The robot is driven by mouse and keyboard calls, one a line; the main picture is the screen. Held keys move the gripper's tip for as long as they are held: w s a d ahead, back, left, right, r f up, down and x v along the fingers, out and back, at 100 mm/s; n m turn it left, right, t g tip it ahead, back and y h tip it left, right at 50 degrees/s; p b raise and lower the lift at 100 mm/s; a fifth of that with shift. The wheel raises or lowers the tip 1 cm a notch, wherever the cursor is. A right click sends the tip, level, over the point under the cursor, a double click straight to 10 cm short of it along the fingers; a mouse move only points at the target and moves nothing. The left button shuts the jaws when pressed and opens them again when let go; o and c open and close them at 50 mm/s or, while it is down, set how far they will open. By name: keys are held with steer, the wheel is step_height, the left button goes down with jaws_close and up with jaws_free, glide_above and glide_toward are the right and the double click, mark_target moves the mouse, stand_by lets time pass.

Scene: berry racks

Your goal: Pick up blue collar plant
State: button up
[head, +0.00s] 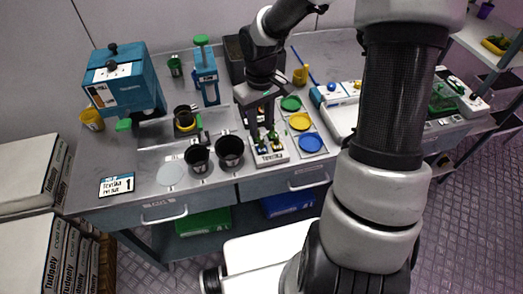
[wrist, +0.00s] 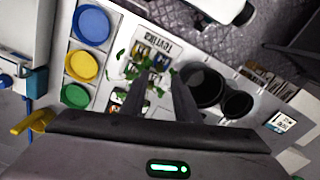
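Small green plants stand in a white tray (head: 272,158), seen also in the wrist view (wrist: 128,38). In the wrist view one plant (wrist: 161,64) seems to have a blue collar, partly hidden by leaves; another beside it (wrist: 140,49) shows a yellow tint. In the head view the collar colours are too small to tell. My gripper (head: 261,122) is above the tray, pointing down. In the wrist view its two fingers (wrist: 163,82) are apart, with leaves between and just beyond them. Nothing is clearly held.
Blue (head: 310,143), yellow (head: 299,121) and green (head: 290,103) discs lie right of the tray. Two black pots (head: 230,152) (head: 197,160) stand close on the left. A blue machine (head: 122,82) and a blue press (head: 206,78) stand further left.

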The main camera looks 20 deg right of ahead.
mark_target(261, 142)
steer(key=shift+s+f, duration=0.1)
steer(key=shift+f, duration=3.4)
steer(key=c, duration=0.7)
steer(key=shift+o, duration=0.2)
